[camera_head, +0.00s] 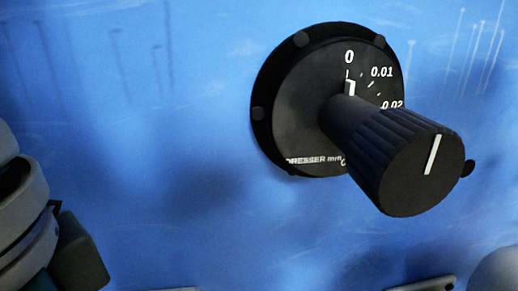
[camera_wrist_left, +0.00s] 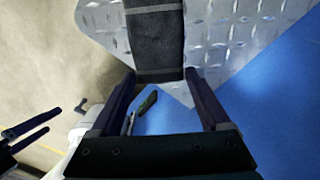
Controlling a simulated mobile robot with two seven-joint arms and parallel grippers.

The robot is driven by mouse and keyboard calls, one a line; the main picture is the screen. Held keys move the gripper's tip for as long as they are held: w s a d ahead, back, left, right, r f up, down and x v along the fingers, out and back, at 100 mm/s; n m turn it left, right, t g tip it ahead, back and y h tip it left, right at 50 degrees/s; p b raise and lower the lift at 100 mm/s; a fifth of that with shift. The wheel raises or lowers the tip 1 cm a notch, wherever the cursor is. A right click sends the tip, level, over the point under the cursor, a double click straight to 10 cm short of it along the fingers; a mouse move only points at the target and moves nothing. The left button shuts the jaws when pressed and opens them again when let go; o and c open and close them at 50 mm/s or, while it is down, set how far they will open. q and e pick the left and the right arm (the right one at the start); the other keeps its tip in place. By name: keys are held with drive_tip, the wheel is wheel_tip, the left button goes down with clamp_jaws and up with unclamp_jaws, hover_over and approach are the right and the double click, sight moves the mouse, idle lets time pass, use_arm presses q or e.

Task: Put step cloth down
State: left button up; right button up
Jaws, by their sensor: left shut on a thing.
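The step cloth (camera_wrist_left: 156,38) is a dark, folded strip with lighter grey bands, seen at the top of the left wrist view. My left gripper (camera_wrist_left: 161,76) is shut on it, with a finger at each side of its near end. Behind the cloth is a step of shiny metal tread plate (camera_wrist_left: 225,38). I cannot tell whether the cloth touches the plate. A second pair of dark fingers, apparently my right gripper (camera_wrist_left: 32,128), is at the left edge, apart and empty. The head view shows neither the cloth nor the gripper fingertips.
A blue machine panel (camera_head: 170,180) fills the head view. A black dresser knob (camera_head: 415,165) sticks out from its marked dial (camera_head: 300,105). In the left wrist view a blue surface (camera_wrist_left: 280,100) lies right of the plate, and bare floor (camera_wrist_left: 45,50) lies left.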

use_arm(q)
drive_tip(key=w+f+b, duration=0.1)
drive_tip(key=w, duration=0.1)
drive_tip(key=w+a+b, duration=0.1)
drive_tip(key=w+b, duration=0.1)
drive_tip(key=w, duration=0.1)
drive_tip(key=w+a+f+b, duration=0.1)
drive_tip(key=w+b, duration=0.1)
drive_tip(key=w, duration=0.1)
drive_tip(key=shift+w+f, duration=0.25)
drive_tip(key=shift+f, duration=0.1)
drive_tip(key=shift+s+f+b, duration=0.15)
drive_tip(key=shift+f+b, duration=0.25)
drive_tip(key=shift+b, duration=0.05)
drive_tip(key=f+b, duration=0.2)
drive_tip(key=b, duration=0.1)
drive_tip(key=f+b, duration=0.1)
drive_tip(key=f, duration=0.1)
drive_tip(key=shift+w, duration=0.25)
drive_tip(key=shift+r, duration=0.25)
drive_tip(key=o, duration=1.3)
drive_tip(key=shift+f, duration=0.15)
